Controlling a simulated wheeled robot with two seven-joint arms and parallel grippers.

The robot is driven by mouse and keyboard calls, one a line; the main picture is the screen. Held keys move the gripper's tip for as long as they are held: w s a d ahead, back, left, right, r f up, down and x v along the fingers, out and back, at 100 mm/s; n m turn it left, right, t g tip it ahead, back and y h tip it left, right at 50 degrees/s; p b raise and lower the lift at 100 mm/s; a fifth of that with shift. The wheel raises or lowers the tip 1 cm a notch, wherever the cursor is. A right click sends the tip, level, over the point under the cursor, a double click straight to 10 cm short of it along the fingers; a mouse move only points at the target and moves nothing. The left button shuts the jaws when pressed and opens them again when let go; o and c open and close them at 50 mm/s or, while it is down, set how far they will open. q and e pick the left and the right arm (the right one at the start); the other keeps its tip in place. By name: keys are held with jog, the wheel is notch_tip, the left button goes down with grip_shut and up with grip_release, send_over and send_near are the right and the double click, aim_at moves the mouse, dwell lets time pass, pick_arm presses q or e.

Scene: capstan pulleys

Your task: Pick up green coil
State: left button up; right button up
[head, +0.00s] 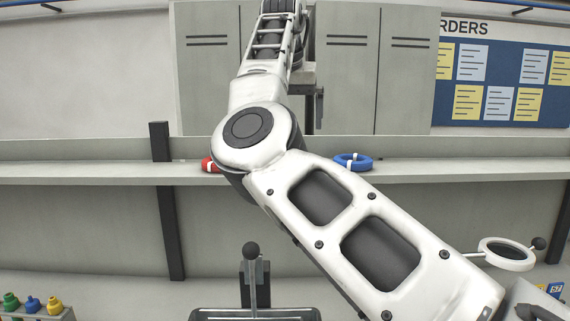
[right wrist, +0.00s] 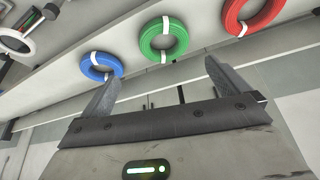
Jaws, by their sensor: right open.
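The green coil (right wrist: 145,40) is a ring of green line with a white band. In the right wrist view it lies on a pale shelf, beyond my fingertips and roughly centred between them. My right gripper (right wrist: 160,78) is open and empty, with a clear gap to the coil. In the head view my right arm crosses the middle of the picture and the green coil does not show; the arm covers part of the shelf. My left gripper is not in view.
A blue coil (right wrist: 87,69) and a red coil (right wrist: 231,20) lie either side of the green one. The long shelf (head: 90,172) also shows in the head view. Below it stand a lever with a dark knob (head: 251,249) and several coloured pieces (head: 32,304) at lower left.

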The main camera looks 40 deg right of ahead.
jog(key=x, duration=0.4)
jog(key=shift+w+f, duration=0.2)
jog(key=x, duration=0.4)
jog(key=shift+w+a+f+p, duration=0.15)
jog(key=shift+w+a+p, duration=0.1)
jog(key=shift+p, duration=0.15)
jog(key=shift+w+d+f, duration=0.1)
jog(key=shift+d+f, duration=0.1)
jog(key=shift+f, duration=0.25)
jog(key=c, duration=0.9)
